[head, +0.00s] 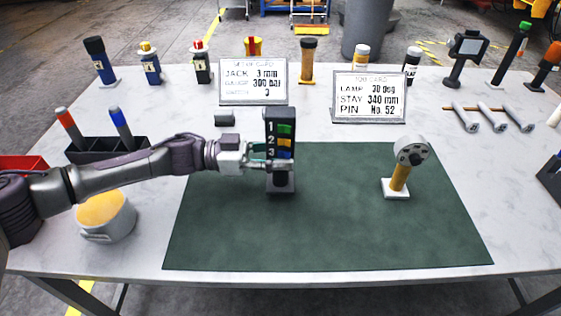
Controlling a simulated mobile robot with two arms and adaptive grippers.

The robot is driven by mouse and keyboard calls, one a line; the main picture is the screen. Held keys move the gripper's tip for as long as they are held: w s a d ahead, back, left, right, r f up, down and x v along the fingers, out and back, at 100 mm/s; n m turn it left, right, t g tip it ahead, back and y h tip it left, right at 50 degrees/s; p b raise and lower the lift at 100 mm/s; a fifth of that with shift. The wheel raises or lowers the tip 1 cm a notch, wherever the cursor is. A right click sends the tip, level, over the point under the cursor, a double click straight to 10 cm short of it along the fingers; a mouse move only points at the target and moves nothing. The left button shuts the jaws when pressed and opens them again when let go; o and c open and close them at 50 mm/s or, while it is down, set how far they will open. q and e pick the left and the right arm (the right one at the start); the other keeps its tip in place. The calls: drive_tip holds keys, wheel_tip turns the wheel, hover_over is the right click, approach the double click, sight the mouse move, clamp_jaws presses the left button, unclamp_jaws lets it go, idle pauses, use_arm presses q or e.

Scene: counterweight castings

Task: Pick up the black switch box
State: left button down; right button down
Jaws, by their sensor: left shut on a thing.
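The box's back is hidden. Whether its base touches the mat is hard to tell. My right gripper is not in view.
A yellow-handled lamp (400,178) stands on the mat's right part. Two cards, a left one (253,82) and a job card (369,97), stand behind the mat. A black holder with markers (105,150) and a yellow-topped tub (105,215) are at left. The mat's front is clear.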

use_arm(q)
drive_tip(key=s+d+r, duration=0.6)
drive_tip(key=d+r, duration=0.2)
drive_tip(key=d, duration=0.2)
drive_tip(key=shift+r, duration=0.25)
drive_tip(key=shift+w+a+f+b, duration=0.5)
drive_tip(key=shift+w+a+f, duration=0.5)
drive_tip(key=shift+a+f, duration=0.6)
drive_tip(key=shift+w+a+f+b, duration=0.45)
drive_tip(key=shift+w+a+f, duration=0.5)
drive_tip(key=shift+a+f, duration=0.65)
drive_tip(key=shift+w+a+f+b, duration=0.5)
drive_tip(key=shift+w+a+f, duration=0.65)
drive_tip(key=shift+a, duration=0.65)
drive_tip(key=shift+s+f, duration=0.15)
drive_tip(key=shift+f, duration=0.8)
drive_tip(key=shift+f, duration=0.2)
drive_tip(key=shift+s+f, duration=0.1)
drive_tip(key=shift+f, duration=0.1)
